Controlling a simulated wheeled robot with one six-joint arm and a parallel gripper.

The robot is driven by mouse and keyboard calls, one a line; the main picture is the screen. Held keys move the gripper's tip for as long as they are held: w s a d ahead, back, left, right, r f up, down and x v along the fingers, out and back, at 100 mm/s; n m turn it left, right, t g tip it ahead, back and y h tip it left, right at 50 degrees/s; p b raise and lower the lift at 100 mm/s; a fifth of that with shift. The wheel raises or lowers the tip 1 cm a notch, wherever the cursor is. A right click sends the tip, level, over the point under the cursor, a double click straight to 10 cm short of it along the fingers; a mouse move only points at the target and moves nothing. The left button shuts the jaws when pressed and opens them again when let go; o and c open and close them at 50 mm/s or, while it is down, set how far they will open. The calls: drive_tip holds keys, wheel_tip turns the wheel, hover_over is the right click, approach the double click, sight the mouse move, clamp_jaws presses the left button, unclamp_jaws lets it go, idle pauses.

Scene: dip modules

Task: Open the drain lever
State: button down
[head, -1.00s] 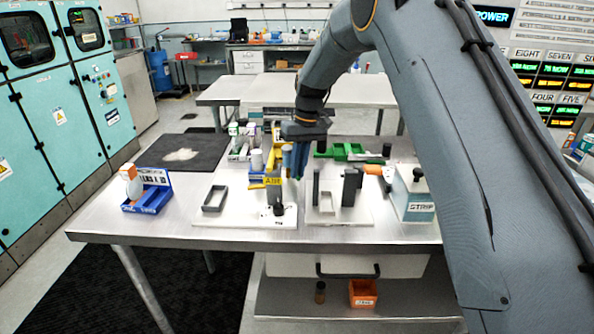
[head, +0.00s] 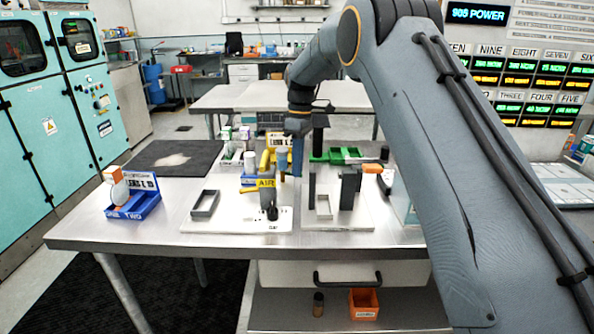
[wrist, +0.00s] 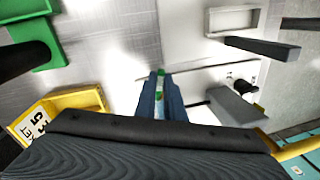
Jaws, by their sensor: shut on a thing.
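I cannot tell whether this piece is the drain lever. A yellow handle (head: 249,189) sticks out left from the AIR fixture. A white base plate (head: 232,218) with a black knob (head: 272,213) lies in front of it.
A blue rack (head: 137,206) stands at the left. A green tray (head: 345,154) is behind.

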drive_tip(key=shift+w+n, duration=0.25)
drive_tip(key=shift+n, duration=0.35)
drive_tip(key=c, duration=1.8)
unclamp_jaws()
drive_tip(key=shift+a, duration=0.1)
drive_tip(key=shift+c, duration=0.2)
drive_tip(key=shift+r, duration=0.1)
wheel_tip(320, 180, up, 8)
drive_tip(key=w+b, duration=0.1)
drive_tip(key=b, duration=0.1)
drive_tip(key=shift+w+f, duration=0.15)
drive_tip(key=shift+f, duration=0.05)
